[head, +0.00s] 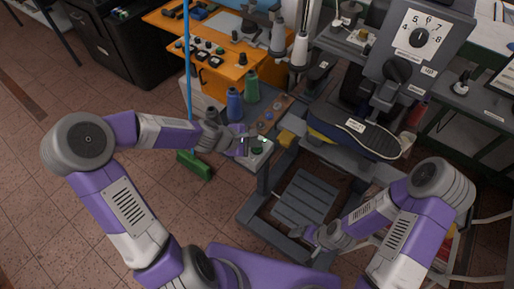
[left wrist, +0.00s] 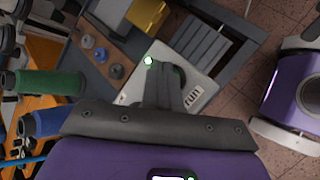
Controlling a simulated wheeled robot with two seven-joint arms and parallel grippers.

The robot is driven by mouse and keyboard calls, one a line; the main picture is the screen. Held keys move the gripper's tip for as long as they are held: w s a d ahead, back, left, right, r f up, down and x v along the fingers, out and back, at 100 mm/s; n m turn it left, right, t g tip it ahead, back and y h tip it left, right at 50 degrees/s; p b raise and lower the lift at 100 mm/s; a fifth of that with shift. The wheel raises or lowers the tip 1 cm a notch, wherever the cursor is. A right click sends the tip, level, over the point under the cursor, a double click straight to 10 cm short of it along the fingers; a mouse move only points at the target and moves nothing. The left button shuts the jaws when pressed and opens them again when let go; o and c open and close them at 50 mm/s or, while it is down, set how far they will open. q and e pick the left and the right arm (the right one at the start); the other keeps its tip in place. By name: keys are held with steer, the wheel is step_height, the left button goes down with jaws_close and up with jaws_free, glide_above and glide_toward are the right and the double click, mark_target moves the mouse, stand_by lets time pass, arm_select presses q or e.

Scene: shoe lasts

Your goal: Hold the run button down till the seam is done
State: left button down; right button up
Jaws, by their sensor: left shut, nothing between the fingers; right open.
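The run button is a dark green round button (left wrist: 181,76) on a pale control box (left wrist: 196,88) labelled "run". In the left wrist view my left gripper (left wrist: 163,72) is shut and empty, its fingertips over the button and hiding part of it. I cannot tell how far the button is pressed. A small green lamp (left wrist: 148,60) glows on the box. In the head view the box (head: 258,158) sits at the machine's front left, with my left gripper (head: 243,147) at it. A dark shoe (head: 355,133) rests under the machine head. My right gripper (head: 308,236) is open, low at the front.
Blue (head: 234,104) and green (head: 251,87) thread spools stand behind the box. A yellow block (head: 292,133) is beside it. The machine's dial (head: 419,38) is at the upper right.

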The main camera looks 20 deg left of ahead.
mark_target(254, 149)
arm_select(q)
steer(key=shift+f+b, duration=0.6)
stand_by(0.8)
stand_by(2.0)
steer(key=shift+r+p, duration=0.75)
steer(key=shift+r, duration=0.3)
step_height(254, 149, up, 5)
steer(key=p, duration=0.4)
stand_by(1.1)
